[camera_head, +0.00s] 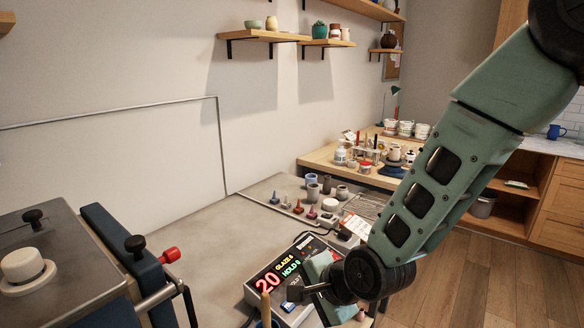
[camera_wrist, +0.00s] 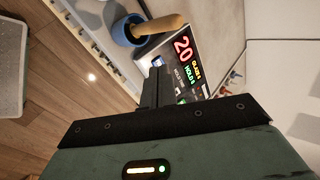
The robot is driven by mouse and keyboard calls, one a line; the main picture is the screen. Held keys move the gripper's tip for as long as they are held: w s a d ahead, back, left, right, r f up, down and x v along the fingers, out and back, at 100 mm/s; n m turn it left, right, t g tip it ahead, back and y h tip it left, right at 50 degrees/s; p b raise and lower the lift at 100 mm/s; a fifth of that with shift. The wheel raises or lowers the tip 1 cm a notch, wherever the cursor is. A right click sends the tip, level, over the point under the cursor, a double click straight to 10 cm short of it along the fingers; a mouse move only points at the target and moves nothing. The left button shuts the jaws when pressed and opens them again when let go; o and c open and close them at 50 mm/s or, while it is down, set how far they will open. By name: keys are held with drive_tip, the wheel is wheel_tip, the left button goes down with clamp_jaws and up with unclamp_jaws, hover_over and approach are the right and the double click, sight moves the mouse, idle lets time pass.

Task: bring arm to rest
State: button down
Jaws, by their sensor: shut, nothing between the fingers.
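My gripper (camera_wrist: 157,88) shows in the wrist view with its dark fingers together and nothing between them. In the head view my green arm comes down from the upper right, and the gripper end is partly hidden behind the wrist joint. The fingers are close to a control box (camera_head: 284,272) with a lit display reading 20, GLAZE and HOLD. The box also shows in the wrist view (camera_wrist: 184,50). I cannot tell whether the fingers touch it.
A blue cup with a wooden handle (camera_wrist: 152,28) stands beside the box. Small pots and coloured tools (camera_head: 299,207) stand behind it on the grey worktop (camera_head: 215,240). A metal machine (camera_head: 60,262) is at the left. A wooden table (camera_head: 318,158) with jars is behind. Floor at right is clear.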

drive_tip(key=s+d+r+n+g+h, duration=0.1)
drive_tip(key=s+d+r+n+g, duration=0.1)
drive_tip(key=s+n, duration=0.4)
drive_tip(key=s+d+r+n+g+h, duration=0.1)
drive_tip(key=s+d+r+n+h, duration=0.1)
drive_tip(key=s+d+r+n, duration=0.2)
drive_tip(key=s+d+r+n+g+h, duration=0.2)
drive_tip(key=s+d+n, duration=0.4)
drive_tip(key=s, duration=0.5)
drive_tip(key=shift+s+r+n+g, duration=0.35)
drive_tip(key=shift+r+n, duration=0.2)
drive_tip(key=shift+n, duration=0.65)
idle(2.7)
